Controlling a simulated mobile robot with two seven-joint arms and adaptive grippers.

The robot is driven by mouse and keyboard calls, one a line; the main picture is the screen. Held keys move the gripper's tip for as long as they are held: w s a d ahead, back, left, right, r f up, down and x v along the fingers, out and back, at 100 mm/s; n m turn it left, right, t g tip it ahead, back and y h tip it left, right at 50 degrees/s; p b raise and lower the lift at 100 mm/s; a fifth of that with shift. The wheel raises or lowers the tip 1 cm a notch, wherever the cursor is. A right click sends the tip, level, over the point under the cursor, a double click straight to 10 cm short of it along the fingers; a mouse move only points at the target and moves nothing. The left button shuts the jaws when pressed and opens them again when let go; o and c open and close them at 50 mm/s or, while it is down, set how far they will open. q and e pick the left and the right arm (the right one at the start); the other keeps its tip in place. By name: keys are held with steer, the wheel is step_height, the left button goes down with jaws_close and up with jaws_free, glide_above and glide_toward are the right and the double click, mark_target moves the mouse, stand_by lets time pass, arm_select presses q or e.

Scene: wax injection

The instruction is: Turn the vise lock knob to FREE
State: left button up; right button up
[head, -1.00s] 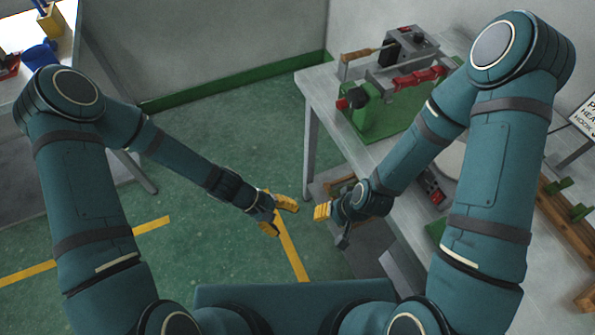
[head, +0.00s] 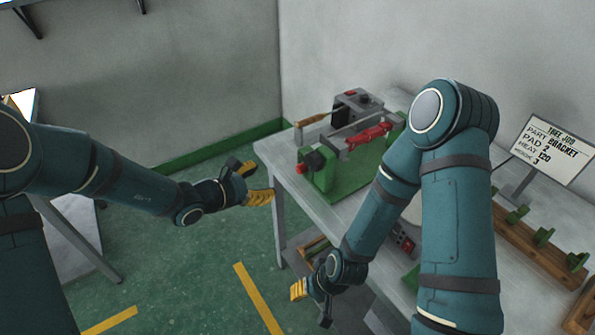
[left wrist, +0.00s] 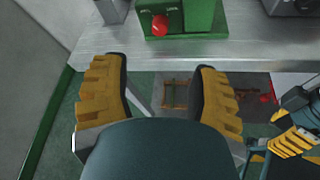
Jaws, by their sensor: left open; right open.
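The green vise (head: 350,172) stands on the grey table near its far left corner. A red knob (left wrist: 160,25) shows on the green body in the left wrist view. My left gripper (head: 253,182) is open and empty, left of the table edge and apart from the vise. In its wrist view, its fingers (left wrist: 160,72) point toward that edge. My right gripper (head: 311,302) is open and empty, low beside the table.
The grey table (head: 300,205) has its left edge between my left gripper and the vise. A sign (head: 543,150) and a wooden rack (head: 540,252) stand at the right. Open floor lies left of the table.

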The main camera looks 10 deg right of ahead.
mark_target(298, 170)
arm_select(q)
steer(key=b+x, duration=0.1)
steer(key=x, duration=1.2)
steer(key=shift+w+d+f+b, duration=0.2)
steer(key=shift+d+f+b, duration=0.05)
steer(key=shift+f+b, duration=0.1)
steer(key=shift+o, duration=0.2)
steer(key=shift+r, duration=0.1)
jaws_close()
